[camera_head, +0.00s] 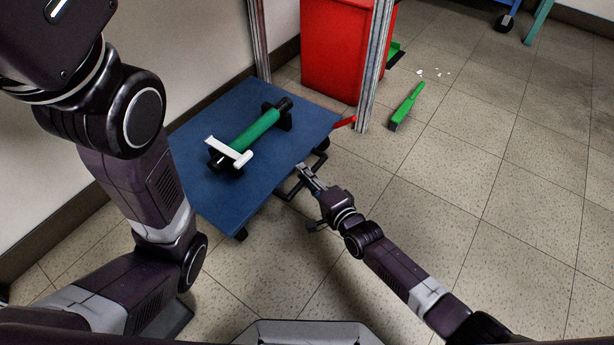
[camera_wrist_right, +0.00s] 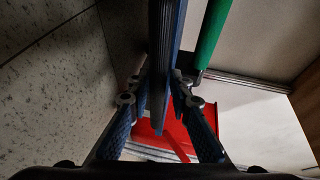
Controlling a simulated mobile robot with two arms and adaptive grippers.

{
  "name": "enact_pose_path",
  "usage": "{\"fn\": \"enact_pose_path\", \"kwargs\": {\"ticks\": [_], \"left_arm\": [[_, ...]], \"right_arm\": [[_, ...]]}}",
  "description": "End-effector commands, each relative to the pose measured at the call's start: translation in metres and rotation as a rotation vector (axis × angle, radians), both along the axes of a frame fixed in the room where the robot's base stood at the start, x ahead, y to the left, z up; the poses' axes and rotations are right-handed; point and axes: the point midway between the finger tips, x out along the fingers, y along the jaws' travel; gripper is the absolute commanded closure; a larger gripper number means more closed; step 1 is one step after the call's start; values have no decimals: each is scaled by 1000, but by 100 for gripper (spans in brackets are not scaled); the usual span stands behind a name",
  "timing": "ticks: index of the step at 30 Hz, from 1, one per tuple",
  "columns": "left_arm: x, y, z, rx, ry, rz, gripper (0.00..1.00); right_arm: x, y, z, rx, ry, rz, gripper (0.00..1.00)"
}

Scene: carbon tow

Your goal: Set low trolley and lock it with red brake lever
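The low trolley has a blue deck (camera_head: 205,128) and stands on the floor left of centre in the head view. Its red brake lever (camera_head: 345,122) sticks out at the far right corner, beside a metal post. My right gripper (camera_head: 304,170) is at the deck's right edge, by a black handle-like frame (camera_head: 290,190). In the right wrist view, the right gripper's fingers (camera_wrist_right: 162,82) close in on both sides of the blue deck edge (camera_wrist_right: 165,35). My left gripper is out of view; only the left arm shows.
A green roll (camera_head: 254,131) with a white bar (camera_head: 229,152) lies on black supports on the deck. A red bin (camera_head: 334,45) stands behind, between metal posts (camera_head: 374,70). A green brush (camera_head: 407,104) lies on the floor. The floor at right is mostly clear.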

Motion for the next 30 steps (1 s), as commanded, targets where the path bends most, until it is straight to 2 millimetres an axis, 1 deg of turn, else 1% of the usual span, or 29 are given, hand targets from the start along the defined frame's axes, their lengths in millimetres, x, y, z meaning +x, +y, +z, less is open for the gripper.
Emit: {"fn": "enact_pose_path", "kwargs": {"ticks": [1, 2, 10, 14, 20, 30], "left_arm": [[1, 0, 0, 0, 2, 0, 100], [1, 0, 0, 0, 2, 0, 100], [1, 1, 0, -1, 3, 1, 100], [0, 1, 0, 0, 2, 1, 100], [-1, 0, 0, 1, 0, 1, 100], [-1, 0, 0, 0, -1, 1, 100]], "right_arm": [[0, -1, -1, -1, 1, 0, 73], [-1, -1, -1, -1, 1, 0, 70], [-2, -1, -2, -1, 2, 0, 70], [-6, -4, -1, 0, 2, 0, 70], [-26, -17, 3, -2, 2, 0, 70], [-76, -49, 14, -1, 3, 2, 70]]}}
